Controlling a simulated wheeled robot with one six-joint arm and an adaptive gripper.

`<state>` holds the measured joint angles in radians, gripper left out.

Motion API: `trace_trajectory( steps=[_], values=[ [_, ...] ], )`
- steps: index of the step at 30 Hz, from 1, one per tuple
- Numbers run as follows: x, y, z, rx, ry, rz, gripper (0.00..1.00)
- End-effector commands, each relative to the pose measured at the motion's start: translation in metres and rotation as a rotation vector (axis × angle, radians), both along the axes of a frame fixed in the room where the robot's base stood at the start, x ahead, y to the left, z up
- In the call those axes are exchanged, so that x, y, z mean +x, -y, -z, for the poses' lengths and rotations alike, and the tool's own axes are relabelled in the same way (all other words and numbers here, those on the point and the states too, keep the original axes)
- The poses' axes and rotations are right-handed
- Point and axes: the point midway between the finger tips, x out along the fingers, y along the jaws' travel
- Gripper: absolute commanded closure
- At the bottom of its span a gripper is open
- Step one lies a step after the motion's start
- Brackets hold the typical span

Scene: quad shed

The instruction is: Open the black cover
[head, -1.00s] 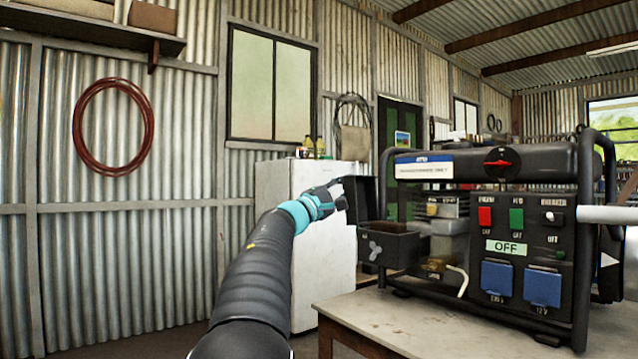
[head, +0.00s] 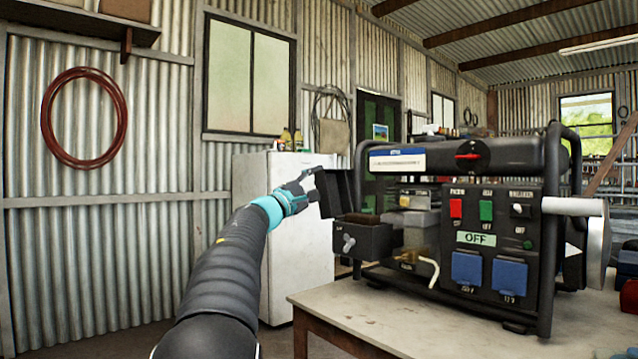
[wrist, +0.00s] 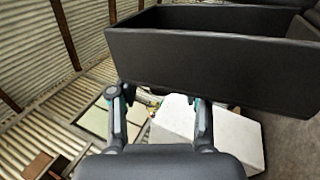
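The black cover (head: 336,193) is a shallow, hollow lid. It stands raised, tilted slightly left, above the left edge of a black box (head: 375,241) with a wing-shaped knob on its front, on the left of the generator (head: 500,230). The box top is uncovered. My gripper (head: 312,181) is at the left side of the cover. In the wrist view the cover (wrist: 210,65) fills the upper right, just beyond my two fingertips (wrist: 162,101). The fingers are apart with nothing between them. I cannot tell whether they touch the cover.
The generator stands on a pale workbench (head: 345,308). A white cabinet (head: 262,240) is behind my arm. A corrugated wall with a red hose coil (head: 84,118) is on the left. A pale cylinder (head: 575,206) sticks out at the generator's right.

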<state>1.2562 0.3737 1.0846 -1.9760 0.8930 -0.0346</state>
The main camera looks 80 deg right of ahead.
Motion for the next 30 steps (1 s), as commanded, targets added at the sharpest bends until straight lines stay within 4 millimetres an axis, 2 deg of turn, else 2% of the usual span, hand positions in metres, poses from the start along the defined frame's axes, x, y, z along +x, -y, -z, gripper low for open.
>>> trace_trajectory(
  steps=[5,10,21,30],
  values=[
    [0.001,-0.001,0.0,0.0,0.001,-0.001,0.52],
    [0.009,-0.012,0.005,0.001,0.001,-0.002,0.52],
    [0.042,-0.066,0.031,0.0,0.0,-0.001,0.52],
    [0.058,-0.091,0.044,0.0,-0.001,0.0,0.52]
  ],
)
